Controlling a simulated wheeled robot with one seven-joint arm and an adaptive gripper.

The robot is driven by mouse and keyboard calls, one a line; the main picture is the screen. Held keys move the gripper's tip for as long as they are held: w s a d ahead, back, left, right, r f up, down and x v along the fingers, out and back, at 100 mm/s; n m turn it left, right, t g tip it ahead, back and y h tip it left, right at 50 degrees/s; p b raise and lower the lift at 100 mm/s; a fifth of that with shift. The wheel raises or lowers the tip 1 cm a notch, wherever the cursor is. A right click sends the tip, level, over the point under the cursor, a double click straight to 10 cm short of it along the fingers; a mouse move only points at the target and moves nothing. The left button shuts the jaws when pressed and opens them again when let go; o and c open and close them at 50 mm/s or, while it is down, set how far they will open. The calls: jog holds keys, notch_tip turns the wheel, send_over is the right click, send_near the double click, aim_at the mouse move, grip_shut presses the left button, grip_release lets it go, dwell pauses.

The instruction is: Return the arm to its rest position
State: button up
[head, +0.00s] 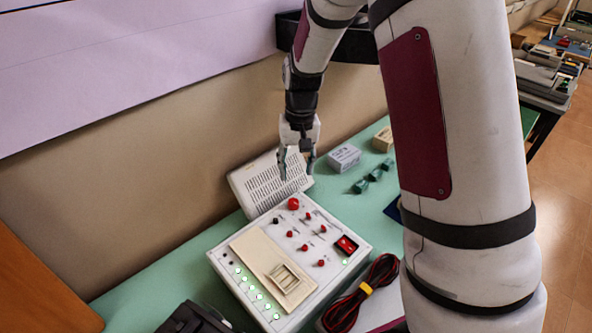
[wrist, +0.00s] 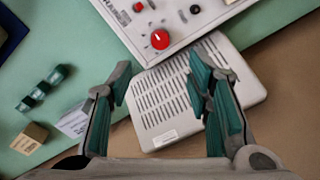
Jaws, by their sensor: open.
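My gripper (head: 297,170) hangs open and empty in the head view, pointing down near the back edge of the white control box (head: 222,262). In the wrist view its two fingers (wrist: 160,95) are spread apart with nothing between them. Below them lies a white slotted panel (wrist: 166,108), which also shows behind the control box in the head view (head: 262,186). The box's red knob (wrist: 160,39) is just beyond the fingertips in the wrist view. My arm reaches down from the top of the head view and hides part of the table.
The control box stands on a green table (head: 150,290) against a wall. A coiled red and black cable (head: 362,295) lies at its front right. A small grey box (head: 344,158), a tan block (head: 384,139) and small green pieces (head: 372,177) lie to the right of the gripper.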

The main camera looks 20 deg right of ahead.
dwell(0.3)
jog(key=s+r+n+t, duration=0.1)
jog(key=s+r, duration=0.5)
jog(key=r, duration=0.2)
jog(key=s+r+t, duration=0.2)
jog(key=s+r, duration=0.3)
jog(key=r, duration=0.4)
jog(key=s+r+t, duration=0.1)
jog(key=s+r, duration=0.1)
jog(key=s, duration=0.5)
jog(key=s+r+n+t, duration=0.1)
jog(key=s+r, duration=0.1)
jog(key=s, duration=0.6)
jog(key=shift+a+r+h, duration=0.3)
jog(key=shift+r, duration=0.05)
